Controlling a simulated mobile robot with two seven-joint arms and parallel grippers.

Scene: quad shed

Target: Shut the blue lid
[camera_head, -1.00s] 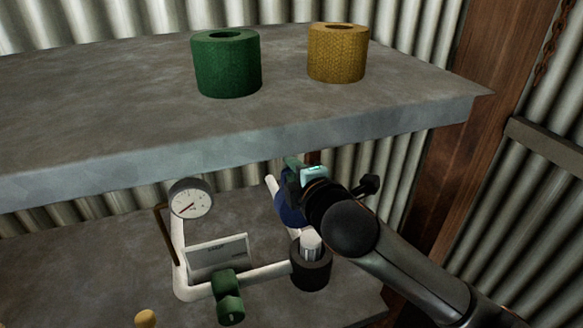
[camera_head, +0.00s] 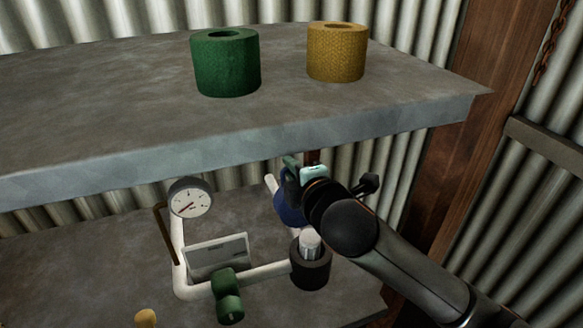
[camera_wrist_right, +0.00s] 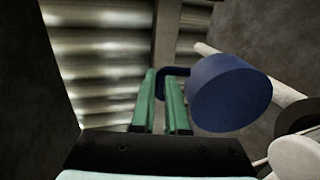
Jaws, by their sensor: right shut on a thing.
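The blue lid (camera_head: 289,210), a thick round disc, is in the head view below the upper shelf, partly hidden behind my right gripper (camera_head: 290,172). In the right wrist view the lid (camera_wrist_right: 230,95) is to the right of the gripper's green fingers (camera_wrist_right: 160,88). A dark blue handle (camera_wrist_right: 176,71) reaches from the lid to between the fingers, which are shut on it. The lid stands tilted up on edge, beside and behind a dark open cup (camera_head: 311,272) with a silvery piece in it. My left gripper is not in view.
A concrete shelf (camera_head: 130,130) is above the lid and carries a green roll (camera_head: 225,65) and a yellow roll (camera_head: 337,55). White pipework (camera_head: 262,273) with a gauge (camera_head: 190,199), a green valve (camera_head: 229,295) and a plate (camera_head: 217,255) is at left. A wooden post (camera_head: 465,150) stands at right.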

